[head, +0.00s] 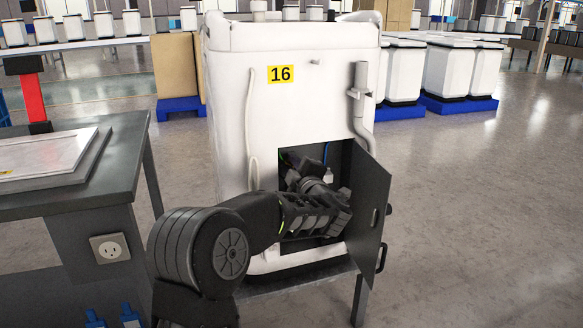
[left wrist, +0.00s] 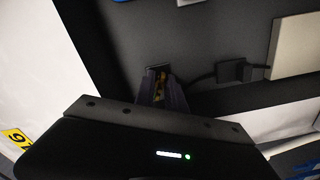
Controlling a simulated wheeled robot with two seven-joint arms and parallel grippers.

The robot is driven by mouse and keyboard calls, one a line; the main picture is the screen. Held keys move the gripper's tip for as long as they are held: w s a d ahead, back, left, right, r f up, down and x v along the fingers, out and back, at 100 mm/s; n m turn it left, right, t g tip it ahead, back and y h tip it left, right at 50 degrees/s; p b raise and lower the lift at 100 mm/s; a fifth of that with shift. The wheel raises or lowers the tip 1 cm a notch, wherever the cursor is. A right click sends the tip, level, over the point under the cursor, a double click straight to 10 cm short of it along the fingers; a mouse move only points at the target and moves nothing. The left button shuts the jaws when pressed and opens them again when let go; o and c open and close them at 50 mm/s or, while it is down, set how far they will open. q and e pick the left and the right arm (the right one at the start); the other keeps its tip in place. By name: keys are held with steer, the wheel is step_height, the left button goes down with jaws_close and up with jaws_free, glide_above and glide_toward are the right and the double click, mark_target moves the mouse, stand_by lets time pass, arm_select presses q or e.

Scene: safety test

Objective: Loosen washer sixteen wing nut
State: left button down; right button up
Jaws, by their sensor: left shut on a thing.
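The white washer (head: 300,110) with a yellow 16 label (head: 282,74) stands upright in the middle of the head view. Its low front opening is uncovered, with the dark panel door (head: 368,210) swung out to the right. My left arm reaches into the opening, and my left gripper (head: 310,172) is bent inward there, its fingertips hard to see. In the left wrist view, the gripper's fingers (left wrist: 153,86) are closed around a small brass-coloured piece, likely the wing nut (left wrist: 161,88), against the dark interior. Most of it is hidden between the fingers. My right gripper is not in view.
A grey workbench (head: 125,170) with a flat white panel (head: 45,155) stands at the left. A pale box (left wrist: 298,45) and a dark cable (left wrist: 205,78) lie near the fingers inside the washer. Floor at the right is clear.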

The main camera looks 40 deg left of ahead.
arm_select(q)
steer(key=shift+f, duration=0.15)
steer(key=c, duration=1.6)
jaws_free()
steer(key=p+v, duration=0.1)
steer(key=v, duration=0.6)
steer(key=shift+s+d+p, duration=0.25)
steer(key=shift+d+p, duration=0.1)
